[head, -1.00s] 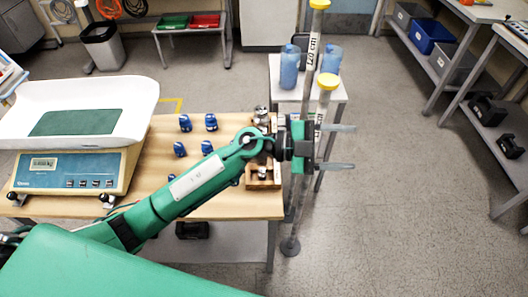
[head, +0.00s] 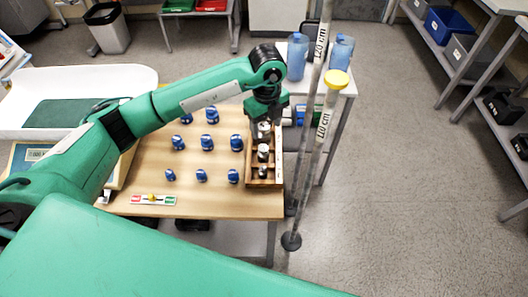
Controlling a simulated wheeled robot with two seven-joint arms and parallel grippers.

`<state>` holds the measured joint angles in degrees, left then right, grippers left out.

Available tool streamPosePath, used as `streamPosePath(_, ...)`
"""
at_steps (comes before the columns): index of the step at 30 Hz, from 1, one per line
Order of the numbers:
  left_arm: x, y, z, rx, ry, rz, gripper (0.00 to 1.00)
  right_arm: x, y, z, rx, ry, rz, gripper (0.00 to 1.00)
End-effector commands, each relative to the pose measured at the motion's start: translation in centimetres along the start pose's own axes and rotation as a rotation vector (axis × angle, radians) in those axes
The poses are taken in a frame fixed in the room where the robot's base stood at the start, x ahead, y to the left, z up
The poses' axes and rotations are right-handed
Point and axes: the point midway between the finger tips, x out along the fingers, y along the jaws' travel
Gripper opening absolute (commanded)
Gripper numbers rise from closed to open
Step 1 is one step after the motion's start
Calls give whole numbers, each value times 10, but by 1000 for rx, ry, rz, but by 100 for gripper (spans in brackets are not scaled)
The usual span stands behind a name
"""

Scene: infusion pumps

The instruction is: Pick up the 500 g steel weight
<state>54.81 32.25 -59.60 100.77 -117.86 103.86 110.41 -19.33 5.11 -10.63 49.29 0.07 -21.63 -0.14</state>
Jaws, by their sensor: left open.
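Several steel weights stand in a row in a wooden rack (head: 279,172) at the table's right edge. The rearmost one in view (head: 264,130) looks the largest; a middle weight (head: 263,152) and a small front one (head: 263,171) stand nearer. No mass markings are readable, so I cannot tell for certain which is the 500 g weight. My left gripper (head: 265,119) points down over the rear of the rack, open, right at the rearmost visible weight. Its fingers are partly hidden, and contact is unclear. The gripper hides the back of the rack. My right gripper is out of view.
Several blue objects (head: 207,143) stand in rows on the wooden table (head: 225,205) left of the rack. A scale with a white pan (head: 30,125) is at left. Two tall poles with 120 cm labels (head: 321,135) stand close right of the table. Open floor lies further right.

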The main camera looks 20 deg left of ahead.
Motion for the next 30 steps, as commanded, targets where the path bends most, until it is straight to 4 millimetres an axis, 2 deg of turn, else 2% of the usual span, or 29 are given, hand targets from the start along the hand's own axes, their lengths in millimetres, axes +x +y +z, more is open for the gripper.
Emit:
streamPosePath(3,26,1,-1,1,3,5,60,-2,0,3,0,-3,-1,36)
streamPosePath(9,58,0,-1,3,3,1,60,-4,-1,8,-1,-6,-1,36)
streamPosePath(17,77,2,3,2,4,1,60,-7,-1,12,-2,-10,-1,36)
streamPosePath(24,112,4,8,4,5,0,60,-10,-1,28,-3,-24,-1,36)
streamPosePath(30,120,4,9,5,4,-1,60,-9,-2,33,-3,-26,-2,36)
